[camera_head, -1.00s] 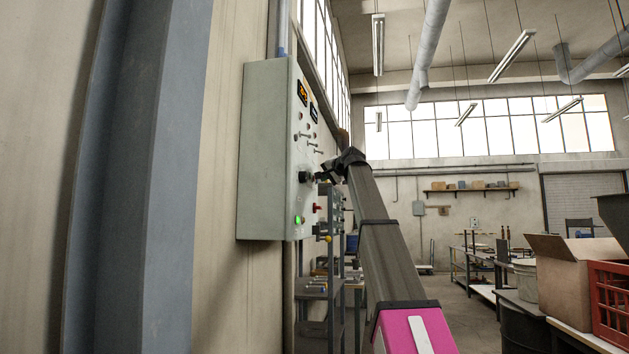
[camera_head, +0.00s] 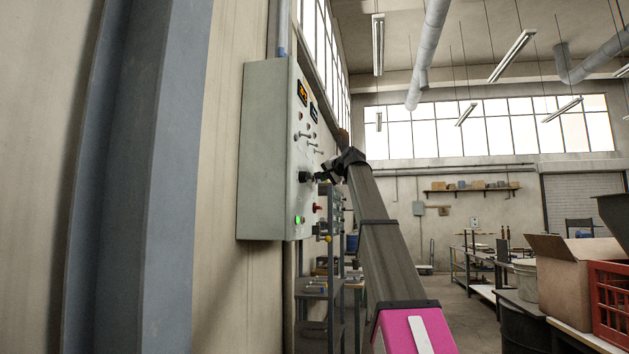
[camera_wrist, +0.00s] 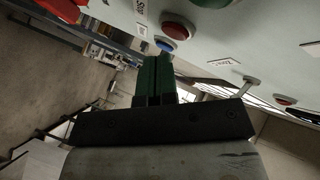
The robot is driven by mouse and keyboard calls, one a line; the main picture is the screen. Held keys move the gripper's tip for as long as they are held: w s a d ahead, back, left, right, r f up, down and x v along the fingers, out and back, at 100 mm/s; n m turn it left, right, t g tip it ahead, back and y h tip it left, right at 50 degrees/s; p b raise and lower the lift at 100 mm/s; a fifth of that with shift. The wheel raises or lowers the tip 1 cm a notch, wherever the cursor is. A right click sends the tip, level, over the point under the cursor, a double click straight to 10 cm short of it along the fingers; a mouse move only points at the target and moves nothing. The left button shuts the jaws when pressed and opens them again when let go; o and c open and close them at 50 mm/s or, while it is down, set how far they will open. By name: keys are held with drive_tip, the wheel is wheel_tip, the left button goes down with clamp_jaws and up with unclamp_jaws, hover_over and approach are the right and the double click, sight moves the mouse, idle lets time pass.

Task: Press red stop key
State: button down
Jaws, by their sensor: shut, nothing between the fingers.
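A grey control box (camera_head: 268,150) is fixed to the wall, its keyed face turned to the right. A red key (camera_head: 317,208) sticks out low on that face. The wrist view shows a round red button (camera_wrist: 178,29) in a metal ring, with a partly cut-off label beside it. My gripper (camera_head: 322,175) is near the face, higher than the low red key and close to a black knob (camera_head: 304,177). Its green fingers (camera_wrist: 154,80) are shut and empty, below the red button in the wrist view. Whether the tips touch anything cannot be told.
A green light (camera_head: 298,220) and small levers (camera_head: 303,135) also sit on the face. The wrist view shows a blue button (camera_wrist: 165,45) just beyond the fingers and a metal lever (camera_wrist: 243,87) to the right. A shelf rack (camera_head: 318,290) stands behind the box.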

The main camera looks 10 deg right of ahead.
drive_tip(key=shift+a, duration=0.2)
drive_tip(key=shift+w+a, duration=0.15)
drive_tip(key=shift+a, duration=0.05)
drive_tip(key=shift+w+a, duration=0.1)
drive_tip(key=shift+a, duration=0.25)
idle(0.8)
drive_tip(key=shift+d, duration=0.15)
drive_tip(key=shift+s+d, duration=0.25)
drive_tip(key=shift+d, duration=0.35)
drive_tip(key=d, duration=0.1)
drive_tip(key=s+d, duration=0.1)
drive_tip(key=d, duration=0.2)
drive_tip(key=shift+s+d, duration=0.25)
drive_tip(key=shift+d, duration=0.1)
idle(0.4)
idle(0.6)
